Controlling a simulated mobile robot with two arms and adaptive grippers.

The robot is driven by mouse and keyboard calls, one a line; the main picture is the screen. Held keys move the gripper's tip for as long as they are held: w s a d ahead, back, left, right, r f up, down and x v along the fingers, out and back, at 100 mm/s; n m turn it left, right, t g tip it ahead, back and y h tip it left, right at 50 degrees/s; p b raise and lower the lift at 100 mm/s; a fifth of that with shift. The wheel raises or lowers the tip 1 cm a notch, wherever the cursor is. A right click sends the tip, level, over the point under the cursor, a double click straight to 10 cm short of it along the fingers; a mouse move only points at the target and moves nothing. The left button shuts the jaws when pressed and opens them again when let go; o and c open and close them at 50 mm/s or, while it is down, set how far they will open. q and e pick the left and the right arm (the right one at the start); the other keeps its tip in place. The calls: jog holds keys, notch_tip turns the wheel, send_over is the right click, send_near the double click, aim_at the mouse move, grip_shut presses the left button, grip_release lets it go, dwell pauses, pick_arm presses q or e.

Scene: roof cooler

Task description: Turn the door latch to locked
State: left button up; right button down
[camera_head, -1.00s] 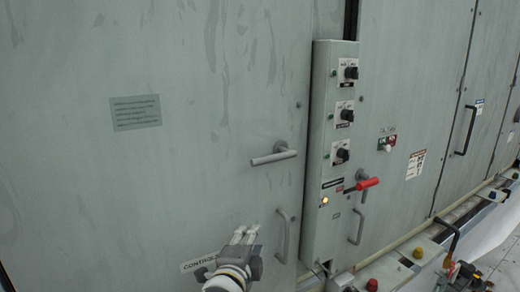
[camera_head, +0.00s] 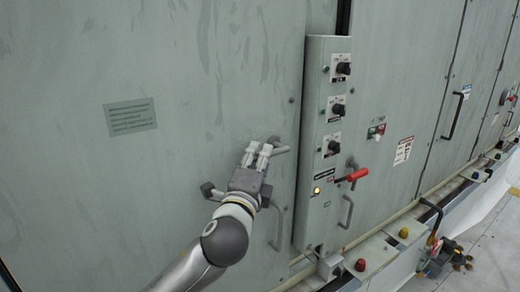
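The door latch (camera_head: 279,147) is a grey lever handle on the large grey-green door, left of the control box. Its right end and pivot show, and the bar looks roughly horizontal. Its left part is hidden behind my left gripper (camera_head: 257,153). The gripper's pale fingers point up at the bar and overlap it in the picture. I cannot tell whether they touch it or how far apart they are. My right gripper is not in view.
A tall control box (camera_head: 324,145) with black knobs and a red-handled lever (camera_head: 351,176) stands just right of the latch. A fixed pull handle (camera_head: 278,228) is below the latch. A rail with coloured lamps (camera_head: 361,265) runs along the lower right.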

pick_arm(q)
jog(key=shift+x, duration=0.9)
grip_shut()
